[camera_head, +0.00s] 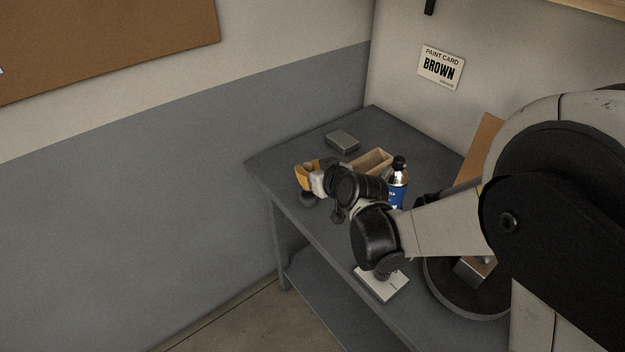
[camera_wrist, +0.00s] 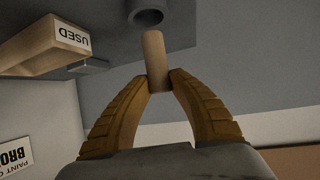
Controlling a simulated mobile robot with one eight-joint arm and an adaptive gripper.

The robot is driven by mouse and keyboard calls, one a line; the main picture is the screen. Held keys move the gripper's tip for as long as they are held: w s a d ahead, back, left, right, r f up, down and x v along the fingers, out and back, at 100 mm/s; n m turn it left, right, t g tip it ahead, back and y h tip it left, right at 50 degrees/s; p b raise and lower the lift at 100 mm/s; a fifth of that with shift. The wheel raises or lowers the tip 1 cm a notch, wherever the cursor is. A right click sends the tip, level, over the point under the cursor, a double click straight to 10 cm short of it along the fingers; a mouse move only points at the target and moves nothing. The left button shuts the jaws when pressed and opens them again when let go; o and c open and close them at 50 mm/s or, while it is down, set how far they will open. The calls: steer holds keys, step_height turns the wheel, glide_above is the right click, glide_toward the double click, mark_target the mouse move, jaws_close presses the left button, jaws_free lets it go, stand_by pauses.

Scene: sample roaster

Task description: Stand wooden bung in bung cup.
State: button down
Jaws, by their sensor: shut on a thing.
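The wooden bung (camera_wrist: 154,52), a pale tan cylinder, is pinched between the tips of my gripper (camera_wrist: 159,80) in the wrist view. Its free end points toward the bung cup (camera_wrist: 145,15), a dark grey round cup with an open mouth. In that picture the bung's end lies just short of the cup's rim; I cannot tell the true gap. In the head view my gripper (camera_head: 311,173) shows orange fingers above the table's left part, and a dark round thing just below them looks like the cup (camera_head: 308,199). The bung is not clearly visible there.
A wooden box (camera_wrist: 38,47) labelled USED stands near the cup; it also shows in the head view (camera_head: 372,163). A grey block (camera_head: 342,140) lies behind, a blue-labelled bottle (camera_head: 397,186) stands right. A white-topped device (camera_head: 381,285) and round dark pan (camera_head: 450,292) are nearer.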

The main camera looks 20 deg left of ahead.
steer(key=shift+f+b, duration=0.95)
steer(key=shift+f, duration=1.05)
steer(key=shift+f, duration=0.15)
steer(key=c, duration=1.3)
jaws_free()
steer(key=shift+o, duration=0.2)
steer(key=shift+r, duration=0.3)
steer(key=p+v, duration=0.3)
steer(key=v, duration=0.9)
steer(key=shift+f, duration=0.2)
